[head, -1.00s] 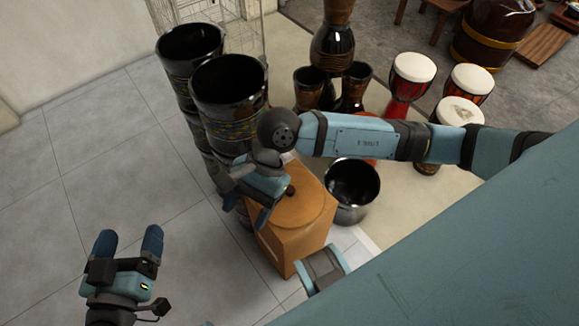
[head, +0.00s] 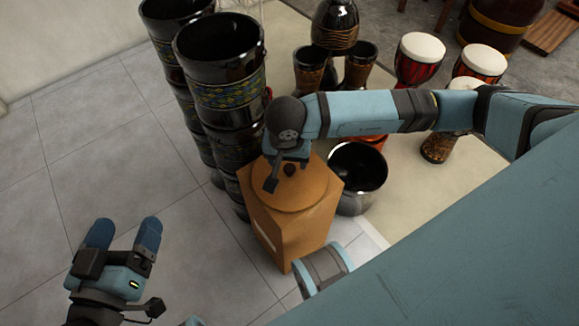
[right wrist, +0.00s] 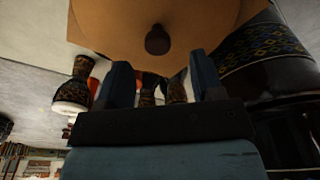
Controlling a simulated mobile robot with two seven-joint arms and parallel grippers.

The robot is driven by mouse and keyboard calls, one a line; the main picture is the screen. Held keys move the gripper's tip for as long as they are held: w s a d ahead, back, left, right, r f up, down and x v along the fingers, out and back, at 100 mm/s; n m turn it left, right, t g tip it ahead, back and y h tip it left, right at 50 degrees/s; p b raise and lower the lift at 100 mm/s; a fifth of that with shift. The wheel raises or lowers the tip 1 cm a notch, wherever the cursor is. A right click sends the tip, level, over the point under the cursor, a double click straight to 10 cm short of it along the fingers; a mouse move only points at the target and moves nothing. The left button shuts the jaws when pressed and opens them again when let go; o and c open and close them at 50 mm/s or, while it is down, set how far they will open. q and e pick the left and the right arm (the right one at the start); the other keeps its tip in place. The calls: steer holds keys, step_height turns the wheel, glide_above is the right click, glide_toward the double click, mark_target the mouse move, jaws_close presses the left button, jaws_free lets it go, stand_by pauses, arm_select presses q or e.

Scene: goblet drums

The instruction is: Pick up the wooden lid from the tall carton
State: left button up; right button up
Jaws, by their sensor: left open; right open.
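The tall carton (head: 292,236) is a brown box standing on the tiled floor. The round wooden lid (head: 308,192) lies on its top and has a small dark knob (head: 290,169). My right gripper (head: 272,184) is over the lid's far left part, close to the knob, and its fingers are partly hidden by its own body. In the right wrist view the lid (right wrist: 112,22) and the knob (right wrist: 157,40) show just beyond the two open fingers (right wrist: 160,82), with nothing between them. My left gripper (head: 126,236) is open and empty above the floor at the lower left.
Tall stacked black drums (head: 222,100) stand right beside the carton's far left. A shiny black pot (head: 357,180) stands close on its right. Several goblet drums (head: 419,58) stand behind. The tiled floor at left (head: 100,130) is clear.

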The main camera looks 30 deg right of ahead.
mark_target(290, 167)
steer(key=f+b, duration=0.1)
steer(key=f, duration=0.1)
steer(key=f+b, duration=0.1)
steer(key=f, duration=0.2)
steer(key=shift+w+d+f+b, duration=0.1)
steer(key=shift+d+b, duration=0.1)
steer(key=shift+b, duration=0.2)
arm_select(q)
steer(key=shift+w+a+r+m+t, duration=0.15)
steer(key=shift+w+a+m+t, duration=0.35)
steer(key=shift+w+m, duration=0.3)
arm_select(e)
jaws_close()
